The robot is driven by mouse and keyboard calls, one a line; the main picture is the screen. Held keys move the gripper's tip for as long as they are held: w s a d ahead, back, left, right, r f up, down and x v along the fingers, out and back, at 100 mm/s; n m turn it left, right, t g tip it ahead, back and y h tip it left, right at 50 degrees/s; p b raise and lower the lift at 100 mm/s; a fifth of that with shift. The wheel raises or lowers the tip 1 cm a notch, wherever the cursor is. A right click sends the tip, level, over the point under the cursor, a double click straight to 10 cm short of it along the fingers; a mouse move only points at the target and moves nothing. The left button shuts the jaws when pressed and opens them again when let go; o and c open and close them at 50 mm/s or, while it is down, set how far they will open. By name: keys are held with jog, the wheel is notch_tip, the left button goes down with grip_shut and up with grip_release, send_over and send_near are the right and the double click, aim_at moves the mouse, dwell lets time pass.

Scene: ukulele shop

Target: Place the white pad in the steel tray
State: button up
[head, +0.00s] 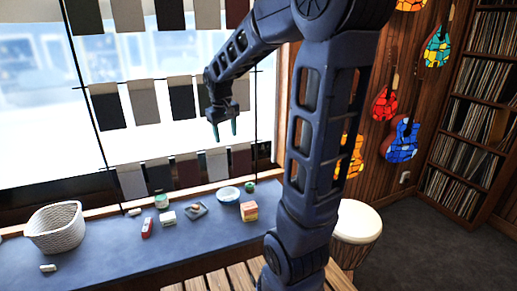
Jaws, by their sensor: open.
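My gripper (225,130) is open and empty, pointing down in the air in front of the window, well above the blue bench top. A small grey tray (204,213), likely the steel tray, lies on the bench below it, with a small item in it that I cannot make out. Several small whitish things lie on the bench: a block-like one (168,219) just left of the tray, one (134,211) farther back, and one (48,268) at the front left. I cannot tell which is the white pad.
On the blue bench (110,255) stand a white woven basket (56,232), a red item (147,228), a green-topped jar (161,202), a pale bowl (229,195), a small green item (249,187) and an orange box (249,212). A drum (357,225) stands at right. The front middle bench is clear.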

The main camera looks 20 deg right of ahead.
jog(key=s+d+r+m+t, duration=0.1)
jog(key=s+d, duration=0.1)
jog(key=s, duration=0.8)
jog(key=s+d+m+t+y, duration=0.1)
jog(key=s+d+m+t, duration=0.1)
jog(key=s, duration=0.8)
jog(key=shift+d+r, duration=0.35)
jog(key=shift+r, duration=0.05)
